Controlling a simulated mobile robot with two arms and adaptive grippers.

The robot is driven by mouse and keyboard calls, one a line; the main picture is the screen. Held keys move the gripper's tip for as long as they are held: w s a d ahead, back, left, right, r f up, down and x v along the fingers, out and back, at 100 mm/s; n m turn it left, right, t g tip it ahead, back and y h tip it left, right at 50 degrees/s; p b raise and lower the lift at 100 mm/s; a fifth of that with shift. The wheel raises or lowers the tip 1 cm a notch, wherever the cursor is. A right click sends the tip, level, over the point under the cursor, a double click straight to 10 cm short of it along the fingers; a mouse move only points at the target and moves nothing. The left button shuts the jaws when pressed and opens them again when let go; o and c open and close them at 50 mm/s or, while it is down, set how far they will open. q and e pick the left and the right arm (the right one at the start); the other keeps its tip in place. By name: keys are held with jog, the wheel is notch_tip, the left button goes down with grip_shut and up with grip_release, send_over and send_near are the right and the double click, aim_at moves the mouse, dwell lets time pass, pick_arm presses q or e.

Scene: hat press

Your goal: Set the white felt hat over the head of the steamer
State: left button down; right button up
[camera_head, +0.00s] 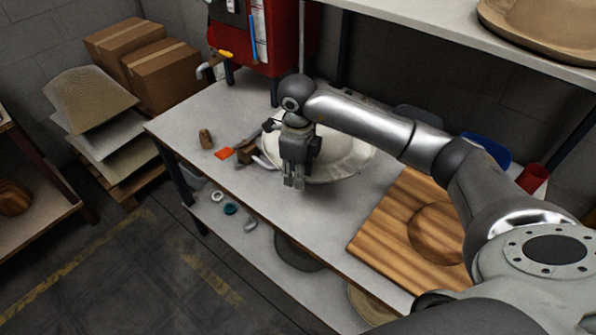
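The white felt hat (347,160) lies on the workbench, its wide pale brim showing behind my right gripper and forearm. Most of its crown is hidden by my arm. My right gripper (293,183) points down at the hat's near left edge. Its fingertips look close together, but I cannot tell whether they are shut or hold the brim. My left gripper is out of view. I cannot make out the steamer's head for certain; a grey bent pipe (208,67) shows beside the red cabinet at the back.
A wooden board (385,228) with a round recess lies at right, near a blue item (486,150) and a red cup (533,178). Small tools lie left of the hat. A shelf overhead holds a tan hat (545,28).

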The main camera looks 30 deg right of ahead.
notch_tip(320, 180, up, 12)
dwell(0.7)
jog(key=shift+a, duration=0.2)
dwell(0.4)
